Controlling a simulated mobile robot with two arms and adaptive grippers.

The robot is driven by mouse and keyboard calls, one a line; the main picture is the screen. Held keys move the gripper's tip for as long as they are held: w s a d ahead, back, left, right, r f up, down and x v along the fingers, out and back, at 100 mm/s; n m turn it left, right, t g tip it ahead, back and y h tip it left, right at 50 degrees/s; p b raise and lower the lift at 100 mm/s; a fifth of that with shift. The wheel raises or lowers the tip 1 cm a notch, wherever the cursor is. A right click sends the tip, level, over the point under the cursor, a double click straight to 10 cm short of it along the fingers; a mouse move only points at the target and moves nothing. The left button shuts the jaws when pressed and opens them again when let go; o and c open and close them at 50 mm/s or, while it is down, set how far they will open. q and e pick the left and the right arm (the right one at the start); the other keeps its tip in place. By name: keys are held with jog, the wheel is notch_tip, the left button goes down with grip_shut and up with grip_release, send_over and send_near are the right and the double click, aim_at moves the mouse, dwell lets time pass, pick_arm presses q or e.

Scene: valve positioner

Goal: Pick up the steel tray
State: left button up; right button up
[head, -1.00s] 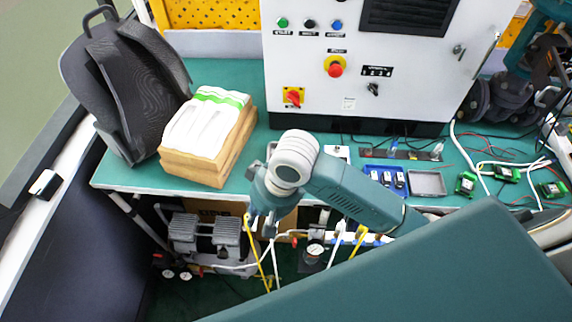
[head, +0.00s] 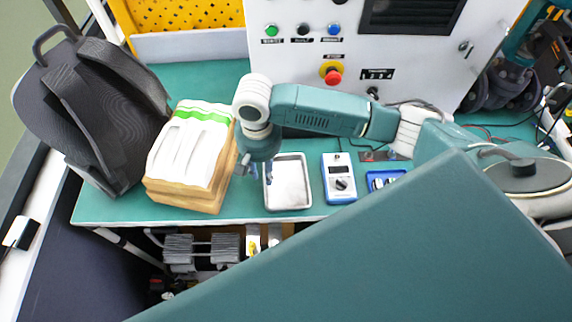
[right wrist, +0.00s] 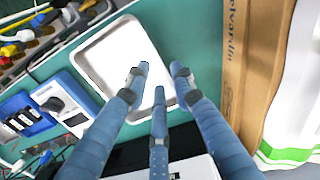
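The steel tray (head: 306,186) is a shallow rectangle with a pale inside and grey rim. My right gripper (head: 262,172) points down at the tray's left rim. The tray also shows in the right wrist view (right wrist: 96,62). There the three blue fingers of my right gripper (right wrist: 160,80) are spread and empty. One fingertip overlaps the tray and another appears over the green surface beyond its edge. I cannot tell the fingertips' height or any contact. My left gripper is not in view.
The meter (head: 339,184) and a blue battery box (head: 384,180) are right. A white control cabinet (head: 300,75) stands behind.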

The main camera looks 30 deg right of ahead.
aim_at(286, 182)
jog(key=f, duration=0.2)
jog(key=f+p, duration=0.1)
jog(key=f, duration=0.1)
jog(key=shift+w+d+f, duration=0.15)
jog(key=shift+w+f, duration=0.05)
jog(key=shift+f, duration=0.4)
jog(key=shift+c, duration=0.8)
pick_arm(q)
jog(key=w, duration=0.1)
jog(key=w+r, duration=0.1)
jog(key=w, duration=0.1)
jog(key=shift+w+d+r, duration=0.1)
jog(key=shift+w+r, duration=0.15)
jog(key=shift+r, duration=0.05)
pick_arm(e)
grip_shut()
